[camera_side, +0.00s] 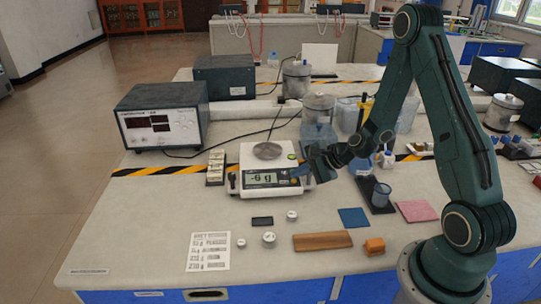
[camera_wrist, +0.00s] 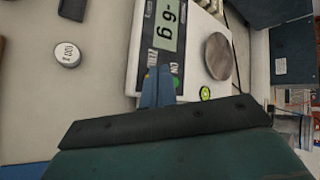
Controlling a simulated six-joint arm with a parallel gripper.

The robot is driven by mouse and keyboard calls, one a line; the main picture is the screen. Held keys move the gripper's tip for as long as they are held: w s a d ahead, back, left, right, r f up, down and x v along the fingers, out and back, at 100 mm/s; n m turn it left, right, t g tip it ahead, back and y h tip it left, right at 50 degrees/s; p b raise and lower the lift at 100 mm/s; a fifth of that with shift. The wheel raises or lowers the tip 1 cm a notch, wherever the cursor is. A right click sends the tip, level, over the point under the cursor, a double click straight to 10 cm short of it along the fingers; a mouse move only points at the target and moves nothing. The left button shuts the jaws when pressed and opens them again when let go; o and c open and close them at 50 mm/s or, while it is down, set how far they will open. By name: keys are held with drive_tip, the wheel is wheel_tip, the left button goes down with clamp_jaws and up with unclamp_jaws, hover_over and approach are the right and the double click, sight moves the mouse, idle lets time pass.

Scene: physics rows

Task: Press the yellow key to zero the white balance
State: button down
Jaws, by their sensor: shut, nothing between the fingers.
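The white balance (camera_side: 254,157) stands on the bench, and its display (camera_side: 263,179) reads about -6 g. In the wrist view the same reading shows sideways on the balance (camera_wrist: 196,22). Its round metal pan (camera_side: 267,150) is empty. In the wrist view the fingertips (camera_wrist: 158,70) lie over the panel beside the display. Whether the tips touch the panel cannot be told.
Small weights (camera_side: 269,238), a wooden block (camera_side: 322,241) and a printed sheet (camera_side: 208,251) lie in front of the balance.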

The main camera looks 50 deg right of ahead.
drive_tip(key=shift+w+d+f, duration=0.1)
drive_tip(key=shift+d+f, duration=0.05)
drive_tip(key=shift+f, duration=0.55)
idle(0.9)
drive_tip(key=shift+r, duration=0.75)
drive_tip(key=shift+r, duration=0.15)
idle(0.3)
drive_tip(key=shift+s+a+r, duration=0.15)
drive_tip(key=shift+r, duration=0.6)
drive_tip(key=shift+s+a+r, duration=0.15)
drive_tip(key=shift+a+r, duration=0.05)
drive_tip(key=shift+r, duration=0.6)
drive_tip(key=shift+s+a+r, duration=0.15)
drive_tip(key=shift+r, duration=0.6)
